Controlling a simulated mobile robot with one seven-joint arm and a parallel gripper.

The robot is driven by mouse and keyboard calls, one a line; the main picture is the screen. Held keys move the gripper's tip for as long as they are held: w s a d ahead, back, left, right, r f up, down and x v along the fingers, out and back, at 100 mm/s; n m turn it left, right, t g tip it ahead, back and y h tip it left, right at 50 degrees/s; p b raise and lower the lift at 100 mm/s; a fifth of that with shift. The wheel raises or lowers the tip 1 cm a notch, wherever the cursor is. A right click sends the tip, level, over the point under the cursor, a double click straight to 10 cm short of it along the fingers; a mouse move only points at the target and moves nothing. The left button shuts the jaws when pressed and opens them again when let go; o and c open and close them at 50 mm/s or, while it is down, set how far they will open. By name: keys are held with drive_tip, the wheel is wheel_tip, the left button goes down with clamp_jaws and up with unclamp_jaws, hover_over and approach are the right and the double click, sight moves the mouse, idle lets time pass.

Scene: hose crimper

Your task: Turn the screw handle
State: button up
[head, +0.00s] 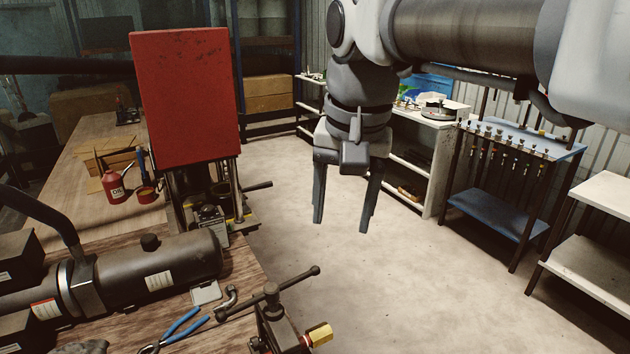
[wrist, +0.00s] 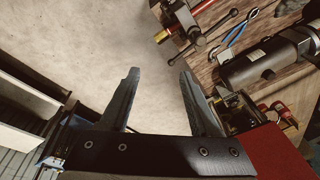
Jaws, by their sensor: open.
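The screw handle, a dark bar with rounded ends (head: 293,282), crosses the top of a screw on a dark clamp (head: 277,328) at the bench's front right corner. The bar (wrist: 221,36) also shows in the wrist view, at upper right. A brass fitting (head: 319,334) sticks out of the clamp's right side. My gripper (head: 342,224) is open and empty, its fingers pointing down. It appears over the floor, apart from the handle. In the wrist view, bare floor lies between the fingertips (wrist: 157,66). The clamp's lower part is cut off in the head view.
A red-fronted press (head: 188,92) with a side lever (head: 257,186) stands on the bench. A dark cylinder (head: 163,272) and blue-handled pliers (head: 178,330) lie near the clamp. A blue rack (head: 512,218) and white shelves (head: 413,150) stand right. The floor between is clear.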

drive_tip(key=m+g, duration=0.1)
drive_tip(key=g, duration=0.1)
approach(271, 287)
drive_tip(key=shift+h, duration=0.4)
drive_tip(key=f+b, duration=0.1)
drive_tip(key=f, duration=0.4)
drive_tip(key=f+b, duration=0.1)
drive_tip(key=f, duration=0.2)
drive_tip(key=shift+s+a+f+b, duration=0.15)
drive_tip(key=shift+a+f+b, duration=0.15)
drive_tip(key=shift+a+b, duration=0.05)
clamp_jaws()
idle(0.8)
